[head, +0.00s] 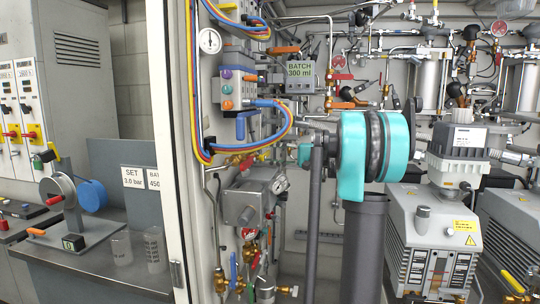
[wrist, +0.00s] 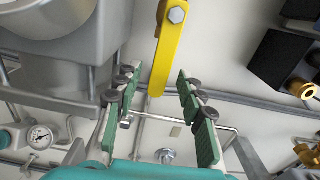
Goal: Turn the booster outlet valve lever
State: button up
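A yellow lever (wrist: 166,50) hangs from a bolt at the top middle of the wrist view and runs down, slightly tilted. My gripper (wrist: 155,78) is open, with one green-padded finger on each side of the lever's lower end. Gaps show between the lever and both fingers, so it is not clamped. No label shows which valve this lever belongs to. In the head view my teal arm joint fills the middle right and my gripper cannot be made out there.
In the wrist view a grey pump body (wrist: 55,55) stands at the left, a gauge (wrist: 40,136) at the lower left, and a black block with brass fittings (wrist: 283,62) at the right. A grey pump (head: 435,245) stands at the right of the head view, with dense piping behind.

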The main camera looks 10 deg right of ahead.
jog(key=shift+d, duration=0.1)
jog(key=v, duration=0.6)
dwell(0.6)
